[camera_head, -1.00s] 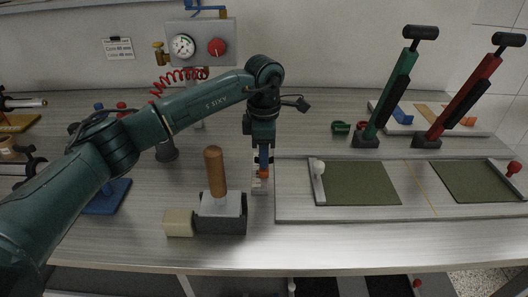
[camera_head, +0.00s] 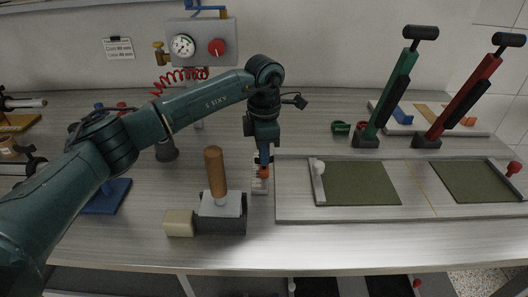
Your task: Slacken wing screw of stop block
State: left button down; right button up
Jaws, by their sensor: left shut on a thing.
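The stop block is small and pale and sits on a light strip (camera_head: 260,187) on the bench, left of the grey board. An orange wing screw (camera_head: 264,173) shows on top of it, small in the picture. My left gripper (camera_head: 264,164) points straight down from above and is shut on the orange wing screw. The fingers hide part of the screw, and its turn angle is too small to tell. My right gripper is not in view.
A block with an upright wooden handle (camera_head: 214,172) stands close to the left, beside a cream block (camera_head: 179,223). The grey board (camera_head: 330,214) with two green pads lies to the right. Green (camera_head: 388,100) and red (camera_head: 464,97) levers stand behind it.

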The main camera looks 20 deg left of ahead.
pick_arm(q)
jog(key=n, duration=1.1)
jog(key=shift+r+p, duration=0.1)
jog(key=shift+p, duration=0.25)
jog(key=n, duration=0.3)
jog(key=shift+n, duration=0.3)
jog(key=n+p, duration=0.1)
jog(key=n, duration=0.6)
jog(key=shift+p, duration=0.3)
jog(key=n+p, duration=0.1)
jog(key=n, duration=0.5)
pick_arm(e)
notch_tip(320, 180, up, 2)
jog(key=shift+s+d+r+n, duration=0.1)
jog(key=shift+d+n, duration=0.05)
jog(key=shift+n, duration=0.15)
pick_arm(q)
jog(key=c, duration=1.6)
grip_release()
